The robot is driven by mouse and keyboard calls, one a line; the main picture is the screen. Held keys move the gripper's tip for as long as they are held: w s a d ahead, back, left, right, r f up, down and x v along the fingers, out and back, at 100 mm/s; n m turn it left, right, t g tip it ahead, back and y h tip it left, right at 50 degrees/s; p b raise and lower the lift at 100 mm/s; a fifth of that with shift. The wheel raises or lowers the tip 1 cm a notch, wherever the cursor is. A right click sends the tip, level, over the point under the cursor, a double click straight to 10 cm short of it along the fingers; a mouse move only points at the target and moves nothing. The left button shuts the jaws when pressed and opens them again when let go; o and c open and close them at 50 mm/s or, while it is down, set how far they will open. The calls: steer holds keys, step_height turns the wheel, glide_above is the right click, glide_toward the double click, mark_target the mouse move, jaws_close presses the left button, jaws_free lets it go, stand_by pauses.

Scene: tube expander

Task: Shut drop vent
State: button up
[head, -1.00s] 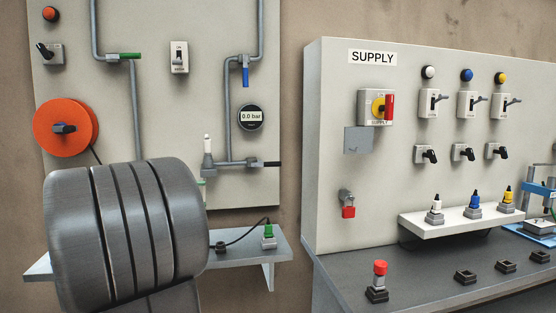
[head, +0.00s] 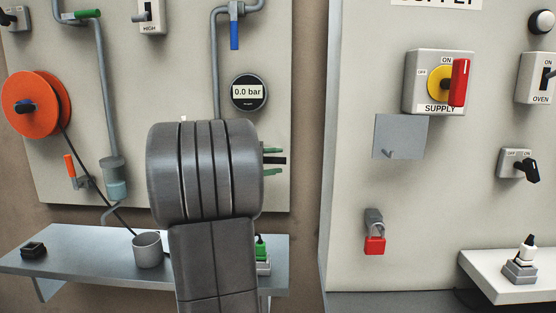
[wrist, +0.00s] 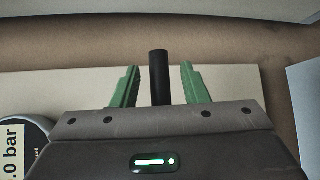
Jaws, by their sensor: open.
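My gripper (head: 273,161), with green fingers, is open on the board just below the pressure gauge. A black lever (head: 276,160) lies between the fingers and points right in the head view; it sits at the foot of the blue-handled pipe. No label marks it as the drop vent. In the wrist view the lever's black end (wrist: 159,75) stands between the two green fingers (wrist: 160,87), with gaps on both sides. My dark wrist hides the valve body. The gauge (head: 248,92) reads 0.0 bar; its edge also shows in the wrist view (wrist: 22,145).
A blue-handled valve (head: 234,30) is above on the same pipe. An orange reel (head: 36,104), an orange-handled valve (head: 71,168) and a shelf (head: 85,245) with a grey cup (head: 147,250) are at the left. The supply panel (head: 350,170) stands to the right.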

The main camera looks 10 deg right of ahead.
steer(key=shift+x, duration=0.85)
jaws_close()
steer(key=shift+f, duration=0.2)
steer(key=w+a+f+m+y+p, duration=0.1)
steer(key=a+f+m+y+p, duration=0.1)
steer(key=a+f+m+y, duration=0.6)
steer(key=shift+w+a+y+p, duration=0.2)
steer(key=shift+w+y+p, duration=0.1)
steer(key=shift+y, duration=2.7)
